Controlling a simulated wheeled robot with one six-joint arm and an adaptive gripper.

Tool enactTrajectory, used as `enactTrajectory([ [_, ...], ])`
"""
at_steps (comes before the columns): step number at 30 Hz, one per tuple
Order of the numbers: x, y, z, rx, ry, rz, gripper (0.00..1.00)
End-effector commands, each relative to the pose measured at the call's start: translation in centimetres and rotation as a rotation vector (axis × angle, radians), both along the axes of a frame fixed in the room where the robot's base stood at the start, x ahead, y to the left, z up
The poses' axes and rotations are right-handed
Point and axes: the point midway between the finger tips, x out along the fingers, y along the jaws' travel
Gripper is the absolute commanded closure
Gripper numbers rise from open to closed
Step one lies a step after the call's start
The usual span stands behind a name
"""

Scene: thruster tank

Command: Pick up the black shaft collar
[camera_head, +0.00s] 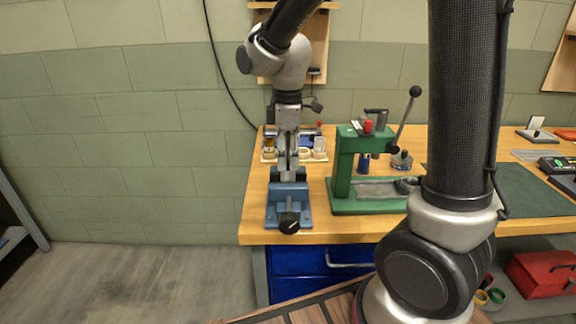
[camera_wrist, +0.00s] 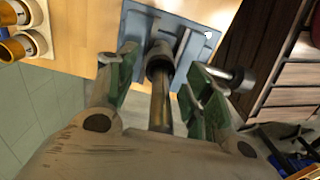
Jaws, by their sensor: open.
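A dark, ring-like piece (camera_wrist: 158,56), which looks like the black shaft collar, sits around the far end of a brownish rod (camera_wrist: 160,105) in the wrist view. The rod appears to stand in the blue vise (camera_wrist: 140,28), which also shows on the bench in the head view (camera_head: 274,214). My gripper (camera_wrist: 161,66) is open, with one green-padded finger on each side of the rod, pointing down at the vise. I cannot tell whether the fingers are level with the collar. In the head view my gripper (camera_head: 288,168) is above the vise and the collar is not clearly visible.
A green press (camera_head: 342,178) with a raised lever stands close to the right of the vise. The vise's black knob (camera_head: 289,223) sticks out at the front. A board with small rings and parts (camera_head: 318,154) lies behind. A dark green mat (camera_head: 535,190) is farther right.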

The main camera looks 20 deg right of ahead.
Motion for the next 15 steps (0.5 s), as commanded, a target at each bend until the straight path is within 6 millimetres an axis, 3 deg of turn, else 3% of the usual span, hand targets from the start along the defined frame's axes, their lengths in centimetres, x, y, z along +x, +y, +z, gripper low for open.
enactTrajectory([
  [9, 0.00, -0.01, -0.92, 0.001, -0.001, -0.001, 0.49],
  [15, 0.00, -0.01, -0.91, 0.001, -0.001, -0.001, 0.83],
])
